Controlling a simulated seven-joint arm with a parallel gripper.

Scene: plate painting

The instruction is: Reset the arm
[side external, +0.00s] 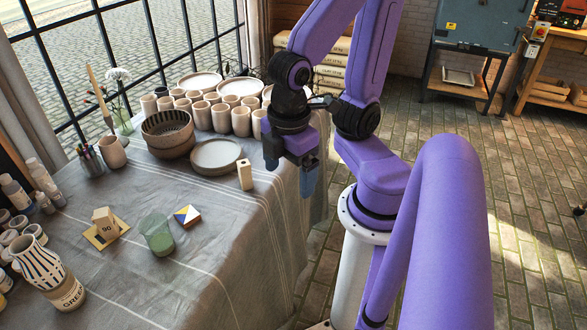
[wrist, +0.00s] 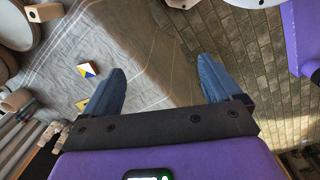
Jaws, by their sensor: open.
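My gripper (side external: 292,175) hangs pointing down at the table's right edge in the side external view. In the wrist view my gripper (wrist: 160,88) shows two blue fingers set wide apart, with nothing between them. Below the fingers are the grey cloth of the table (wrist: 150,60) and the brick floor (wrist: 225,50). A pale upright wooden block (side external: 245,175) stands on the table to the left of my gripper, apart from it. It shows in the wrist view as a small block (wrist: 45,12) near the top left.
A plate (side external: 216,155), dark bowls (side external: 168,134) and several cups (side external: 222,117) stand at the back. A green glass (side external: 157,236), a painted tile (side external: 187,216), a block marked 90 (side external: 104,222) and a striped vase (side external: 38,250) stand nearer. The table's front right is clear.

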